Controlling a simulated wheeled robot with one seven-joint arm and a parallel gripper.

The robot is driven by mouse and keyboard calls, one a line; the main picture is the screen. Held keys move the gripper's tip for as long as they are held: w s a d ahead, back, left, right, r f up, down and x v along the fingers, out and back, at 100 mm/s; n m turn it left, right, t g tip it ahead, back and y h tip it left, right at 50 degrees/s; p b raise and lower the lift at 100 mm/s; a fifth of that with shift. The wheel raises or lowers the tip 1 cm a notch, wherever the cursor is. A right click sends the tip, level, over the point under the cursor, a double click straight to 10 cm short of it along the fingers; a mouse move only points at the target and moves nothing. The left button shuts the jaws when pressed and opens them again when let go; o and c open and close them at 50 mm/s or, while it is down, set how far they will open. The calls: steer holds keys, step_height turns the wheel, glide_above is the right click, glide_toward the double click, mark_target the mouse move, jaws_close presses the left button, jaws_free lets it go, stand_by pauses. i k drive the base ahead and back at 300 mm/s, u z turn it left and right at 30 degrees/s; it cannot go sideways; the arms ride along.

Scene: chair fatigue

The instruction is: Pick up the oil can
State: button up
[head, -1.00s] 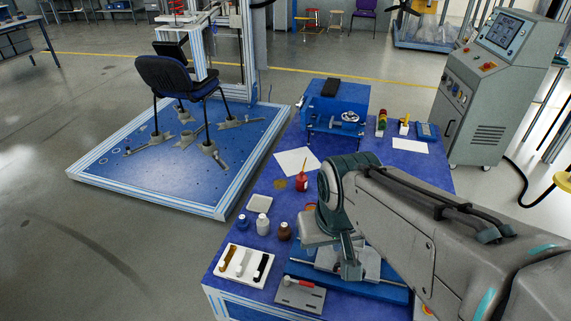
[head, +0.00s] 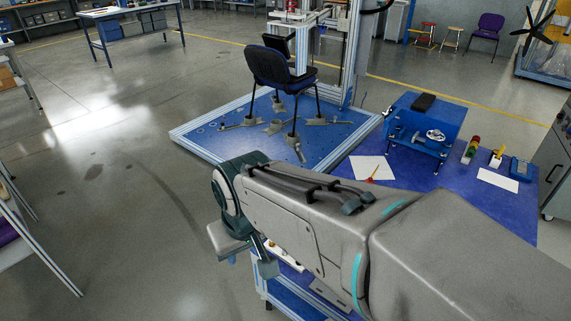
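The red oil can is almost wholly hidden behind my arm. Only its thin yellowish spout and a bit of red (head: 371,178) show above the arm's upper edge, by a white sheet on the blue table (head: 440,205). My gripper (head: 266,268) hangs at the far end of my arm, at the table's left end, well left of the can and apart from it. The gripper points down and its fingertips are partly hidden, so its opening cannot be made out. No held object is visible.
A blue machine (head: 424,125) stands on the table behind the can. A yellow bottle and small items (head: 496,158) lie at its right. A dark chair (head: 281,70) stands on a blue test platform (head: 225,140) beyond. Floor at left is clear.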

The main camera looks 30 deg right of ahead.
mark_target(370, 180)
steer(key=u, duration=0.3)
steer(key=i, duration=4.65)
steer(key=z, duration=4.55)
steer(key=i, duration=1.55)
steer(key=u, duration=0.05)
